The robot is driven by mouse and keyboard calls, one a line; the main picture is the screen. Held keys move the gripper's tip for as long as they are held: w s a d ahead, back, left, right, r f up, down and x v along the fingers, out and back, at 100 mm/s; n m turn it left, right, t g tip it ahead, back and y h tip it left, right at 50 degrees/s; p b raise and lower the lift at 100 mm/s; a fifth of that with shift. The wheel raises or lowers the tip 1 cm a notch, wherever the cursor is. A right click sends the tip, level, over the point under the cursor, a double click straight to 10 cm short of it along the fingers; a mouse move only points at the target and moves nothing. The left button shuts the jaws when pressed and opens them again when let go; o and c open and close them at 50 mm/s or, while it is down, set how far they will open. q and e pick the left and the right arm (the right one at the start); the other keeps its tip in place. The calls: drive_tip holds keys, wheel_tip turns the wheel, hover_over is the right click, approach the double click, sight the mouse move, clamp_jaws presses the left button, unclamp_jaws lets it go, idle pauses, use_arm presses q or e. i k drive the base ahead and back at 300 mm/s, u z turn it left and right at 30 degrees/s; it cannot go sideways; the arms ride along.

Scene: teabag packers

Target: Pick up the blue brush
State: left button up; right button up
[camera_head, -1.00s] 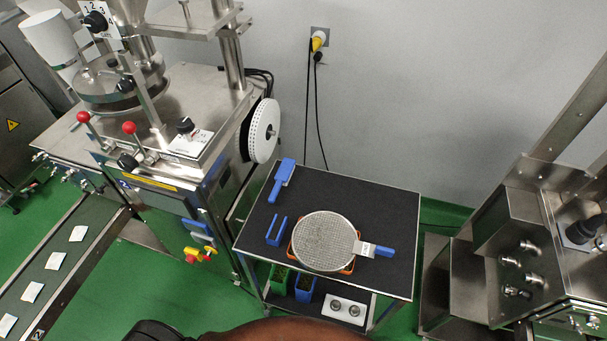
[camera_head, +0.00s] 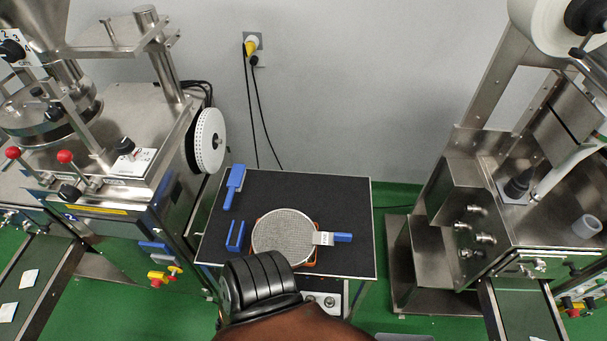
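The blue brush (camera_head: 235,181) lies on the black top of a small table (camera_head: 330,195), near its back left corner. Its wide head points to the back and its handle to the front. Nothing touches it. A black ribbed part of my own body shows at the bottom middle, in front of the table and well short of the brush. No fingertips of either gripper can be seen.
A blue two-pronged holder (camera_head: 235,238) and a round mesh sieve (camera_head: 283,235) with a blue handle share the tabletop. Its back right is clear. Steel machines (camera_head: 120,170) stand left and right (camera_head: 480,215). A conveyor (camera_head: 38,285) runs at lower left.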

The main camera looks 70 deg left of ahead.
sight(237, 176)
drive_tip(key=z, duration=0.6)
drive_tip(key=k, duration=1.2)
drive_tip(key=u, duration=0.45)
